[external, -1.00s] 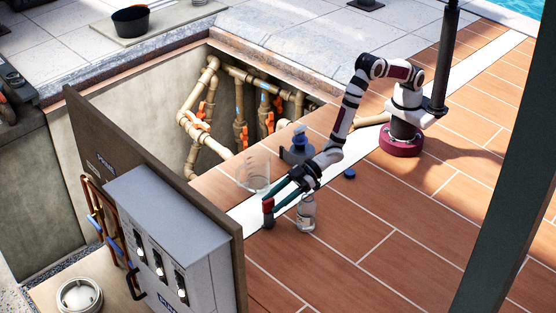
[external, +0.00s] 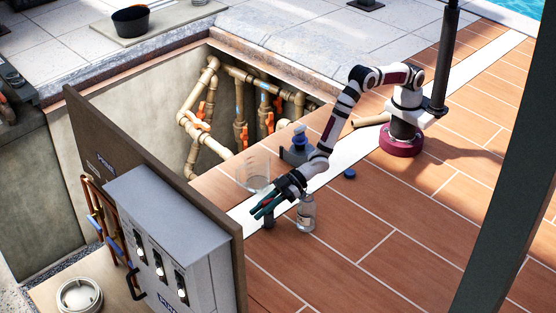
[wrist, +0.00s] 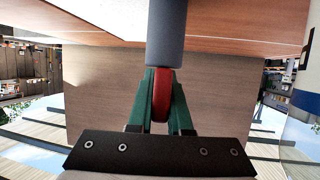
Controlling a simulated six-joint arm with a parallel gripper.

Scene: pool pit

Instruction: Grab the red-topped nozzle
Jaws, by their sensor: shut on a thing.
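The red-topped nozzle stands on the tiled deck beside the pit; its dark grey body (external: 268,223) shows below my gripper in the external view. My gripper (external: 257,212) reaches it from the upper right, and its green fingers hide the red top there. In the wrist view, the red top (wrist: 162,95) sits between the two green fingers of my gripper (wrist: 163,80), which are shut on it. The nozzle's grey cylindrical body (wrist: 165,35) extends beyond the fingertips.
A clear bottle (external: 306,215) stands close to the right of my gripper. A clear beaker (external: 252,176) stands behind it, with a blue-topped device (external: 299,148) further back. A blue cap (external: 349,173) lies on the deck. The grey control box (external: 165,240) is at the left.

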